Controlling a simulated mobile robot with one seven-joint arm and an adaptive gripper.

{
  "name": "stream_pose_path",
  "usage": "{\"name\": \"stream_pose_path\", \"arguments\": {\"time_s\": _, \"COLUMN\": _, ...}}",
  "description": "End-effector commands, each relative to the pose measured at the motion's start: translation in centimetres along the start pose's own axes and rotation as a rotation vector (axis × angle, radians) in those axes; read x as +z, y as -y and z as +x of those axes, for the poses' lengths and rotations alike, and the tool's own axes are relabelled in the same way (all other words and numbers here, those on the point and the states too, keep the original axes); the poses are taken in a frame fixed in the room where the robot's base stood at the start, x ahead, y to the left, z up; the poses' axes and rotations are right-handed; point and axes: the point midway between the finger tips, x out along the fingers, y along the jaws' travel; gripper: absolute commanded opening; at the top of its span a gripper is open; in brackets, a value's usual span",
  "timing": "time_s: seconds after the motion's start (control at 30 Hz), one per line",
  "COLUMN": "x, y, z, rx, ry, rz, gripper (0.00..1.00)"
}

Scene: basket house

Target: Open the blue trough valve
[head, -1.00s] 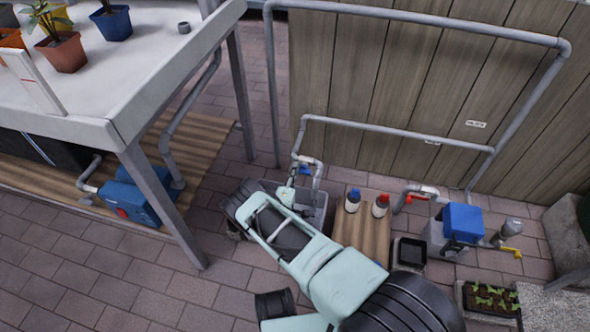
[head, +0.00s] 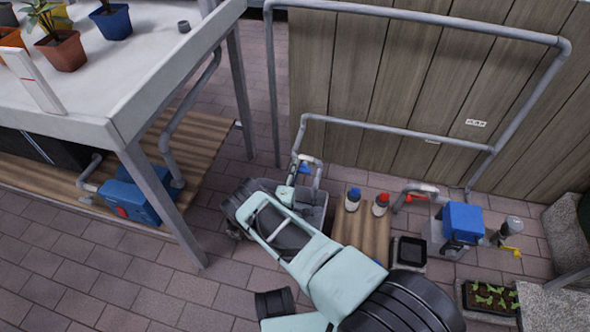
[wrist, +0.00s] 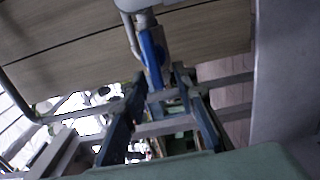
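The blue valve handle (wrist: 152,58) hangs below a grey pipe fitting at the top centre of the wrist view. In the head view the blue handle (head: 305,169) shows small on the pipe above the grey trough (head: 320,211). My gripper (wrist: 159,80) has its two dark fingers apart, one on each side of the handle's lower end. Narrow gaps seem to show beside the handle, and I cannot tell whether either finger touches it. In the head view my wrist hides part of the trough and most of my gripper (head: 290,187).
Bottles with blue (head: 353,200) and red (head: 380,205) caps stand on a wooden board right of the trough. A blue-topped pump unit (head: 462,222) and a red-handled valve (head: 416,197) are farther right. Pipes run along the wooden wall behind. A white table (head: 110,110) stands left.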

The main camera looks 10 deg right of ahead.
Motion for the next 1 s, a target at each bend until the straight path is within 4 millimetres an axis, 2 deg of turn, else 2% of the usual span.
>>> {"name": "stream_pose_path", "arguments": {"time_s": 0.17, "x": -0.1, "y": 0.0, "z": -0.2, "rx": 0.000, "ry": -0.001, "rz": 0.000, "gripper": 0.26}}
{"name": "stream_pose_path", "arguments": {"time_s": 0.27, "x": -0.1, "y": 0.0, "z": -1.2, "rx": -0.001, "ry": -0.001, "rz": 0.000, "gripper": 0.26}}
{"name": "stream_pose_path", "arguments": {"time_s": 0.7, "x": -0.1, "y": 0.0, "z": -9.9, "rx": -0.002, "ry": -0.002, "rz": -0.001, "gripper": 0.26}}
{"name": "stream_pose_path", "arguments": {"time_s": 0.83, "x": 0.0, "y": 0.0, "z": -11.3, "rx": -0.001, "ry": -0.001, "rz": 0.000, "gripper": 0.26}}
{"name": "stream_pose_path", "arguments": {"time_s": 1.0, "x": 0.0, "y": 0.0, "z": -12.0, "rx": 0.000, "ry": 0.000, "rz": 0.000, "gripper": 0.26}}
